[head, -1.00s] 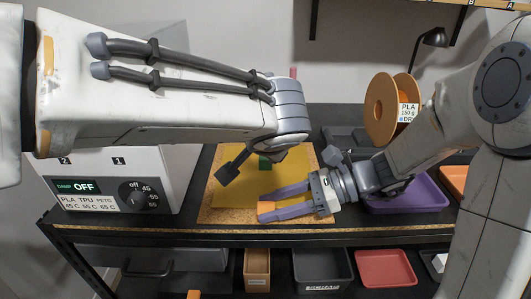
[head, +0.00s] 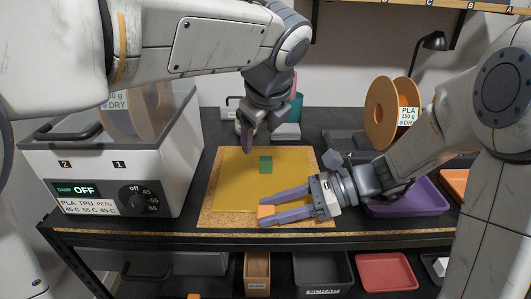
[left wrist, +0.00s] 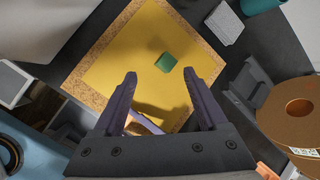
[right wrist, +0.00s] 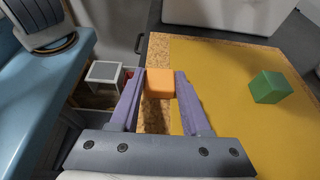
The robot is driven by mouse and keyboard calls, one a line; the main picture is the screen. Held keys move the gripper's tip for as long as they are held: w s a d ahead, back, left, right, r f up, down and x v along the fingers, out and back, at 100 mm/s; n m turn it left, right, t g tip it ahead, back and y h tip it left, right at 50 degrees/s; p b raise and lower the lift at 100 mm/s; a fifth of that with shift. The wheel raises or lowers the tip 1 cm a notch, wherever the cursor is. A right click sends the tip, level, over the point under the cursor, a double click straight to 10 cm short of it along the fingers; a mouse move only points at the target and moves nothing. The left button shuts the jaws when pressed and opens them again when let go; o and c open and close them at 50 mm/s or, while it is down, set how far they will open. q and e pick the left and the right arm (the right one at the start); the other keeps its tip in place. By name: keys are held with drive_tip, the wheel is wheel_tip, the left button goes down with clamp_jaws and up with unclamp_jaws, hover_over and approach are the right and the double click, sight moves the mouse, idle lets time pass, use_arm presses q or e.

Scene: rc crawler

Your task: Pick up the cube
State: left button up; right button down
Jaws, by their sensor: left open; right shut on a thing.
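A green cube (head: 265,164) lies on the yellow sheet (head: 232,188). It also shows in the left wrist view (left wrist: 166,62) and the right wrist view (right wrist: 270,87). My left gripper (head: 248,145) is open and empty above the far part of the sheet; in the left wrist view its fingers (left wrist: 160,85) point toward the green cube, apart from it.
A cork board (head: 212,216) lies under the yellow sheet. A white filament dryer (head: 100,170) stands at left. An orange spool (head: 382,110) and a purple tray (head: 425,198) are at right. Bins, including a red one (head: 385,268), sit on the shelf below.

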use_arm(q)
drive_tip(key=m, duration=0.5)
drive_tip(key=m+g+h, duration=0.1)
drive_tip(key=m, duration=0.3)
approach(266, 159)
drive_tip(key=shift+x, duration=4.2)
clamp_jaws()
